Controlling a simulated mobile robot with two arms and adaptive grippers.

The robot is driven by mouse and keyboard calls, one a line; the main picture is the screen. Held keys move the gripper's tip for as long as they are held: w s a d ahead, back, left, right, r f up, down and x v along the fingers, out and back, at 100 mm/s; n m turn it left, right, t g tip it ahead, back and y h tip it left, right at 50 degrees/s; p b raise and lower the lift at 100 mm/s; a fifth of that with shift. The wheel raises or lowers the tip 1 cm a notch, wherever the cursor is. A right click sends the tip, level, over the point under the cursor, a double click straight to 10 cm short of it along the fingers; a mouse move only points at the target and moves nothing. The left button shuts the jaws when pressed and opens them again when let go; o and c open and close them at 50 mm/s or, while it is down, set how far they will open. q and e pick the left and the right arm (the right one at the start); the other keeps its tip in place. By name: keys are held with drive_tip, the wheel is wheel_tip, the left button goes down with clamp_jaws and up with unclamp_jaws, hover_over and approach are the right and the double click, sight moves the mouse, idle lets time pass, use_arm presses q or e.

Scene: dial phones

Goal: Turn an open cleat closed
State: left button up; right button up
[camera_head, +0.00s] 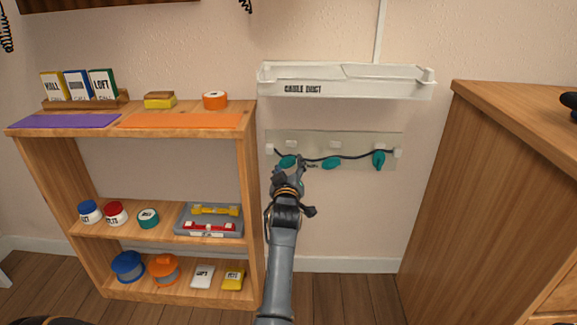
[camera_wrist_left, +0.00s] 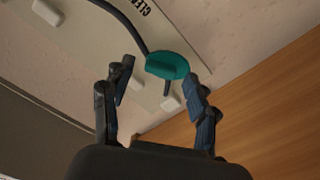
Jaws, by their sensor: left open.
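A pale plate (camera_head: 352,137) on the wall carries three teal cleats along a dark cable. The left cleat (camera_head: 287,161) and middle cleat (camera_head: 331,163) lie roughly sideways; the right cleat (camera_head: 379,160) stands more upright. My left gripper (camera_head: 297,170) is at the plate's lower left, by the left cleat, and partly covers that area. In the left wrist view, a teal cleat (camera_wrist_left: 167,65) sits at the mouth of my open left gripper (camera_wrist_left: 156,80), between the fingertips; contact cannot be told. My right gripper is out of view.
A white cable duct (camera_head: 345,88) juts from the wall above the plate. A wooden shelf (camera_head: 248,190) with jars and a grey tray stands left. A wooden cabinet (camera_head: 480,190) stands right. The wall below the plate is clear.

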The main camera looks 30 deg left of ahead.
use_arm(q)
drive_tip(key=c, duration=1.1)
drive_tip(key=shift+c, duration=0.2)
